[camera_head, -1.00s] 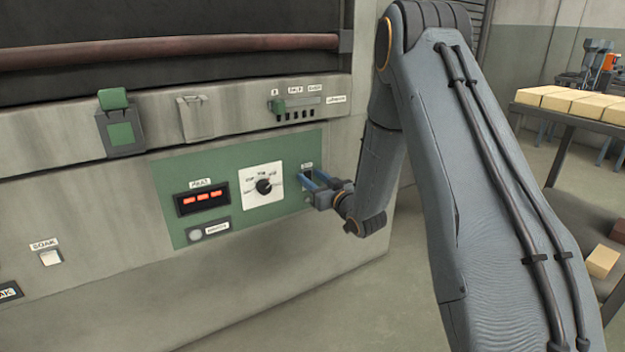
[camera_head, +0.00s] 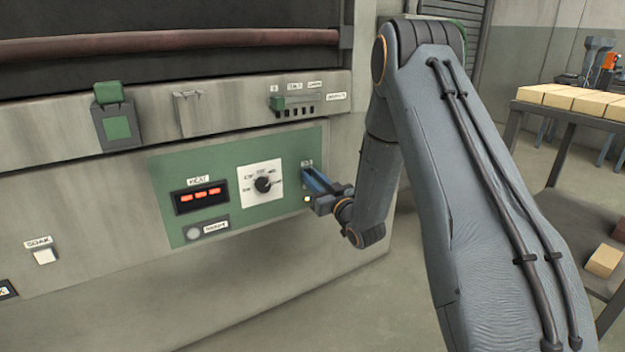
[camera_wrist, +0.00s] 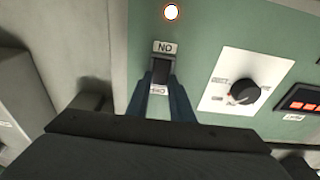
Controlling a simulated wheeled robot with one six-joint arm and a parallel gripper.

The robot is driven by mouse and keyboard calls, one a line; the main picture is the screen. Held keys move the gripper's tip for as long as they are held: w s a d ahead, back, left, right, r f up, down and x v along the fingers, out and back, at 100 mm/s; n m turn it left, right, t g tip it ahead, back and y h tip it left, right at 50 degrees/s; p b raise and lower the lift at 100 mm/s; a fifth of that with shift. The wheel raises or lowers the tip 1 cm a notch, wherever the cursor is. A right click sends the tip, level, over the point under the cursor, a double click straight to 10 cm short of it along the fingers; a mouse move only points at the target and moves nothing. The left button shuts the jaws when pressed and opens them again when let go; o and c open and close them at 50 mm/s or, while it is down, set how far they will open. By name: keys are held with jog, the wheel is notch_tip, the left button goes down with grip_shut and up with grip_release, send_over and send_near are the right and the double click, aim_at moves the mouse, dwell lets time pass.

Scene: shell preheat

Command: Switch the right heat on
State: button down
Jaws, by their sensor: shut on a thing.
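A black rocker switch (camera_wrist: 160,72) sits on the green panel (camera_head: 222,213), between a label reading ON upside down (camera_wrist: 165,47) and a partly covered OFF label (camera_wrist: 157,90). My gripper (camera_wrist: 162,90) is shut on the switch, with its blue fingers on either side of it. In the head view my gripper (camera_head: 316,180) reaches the panel's right end and hides most of the switch. A small round lamp (camera_wrist: 171,12) beyond the ON label glows white; it also shows lit in the head view (camera_head: 307,199).
A dial (camera_head: 263,185) and a red-lit HEAT display (camera_head: 201,196) are left of the switch. A round button (camera_head: 194,233) lies below the display. A green slider (camera_head: 279,103) is on the ledge above. Blocks (camera_head: 570,98) lie on a table at right.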

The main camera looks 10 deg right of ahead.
jog(key=c, duration=1.6)
grip_release()
jog(key=shift+o, duration=0.2)
jog(key=p+v, duration=0.1)
jog(key=v, duration=0.7)
jog(key=shift+w+a, duration=0.1)
jog(key=shift+w, duration=0.05)
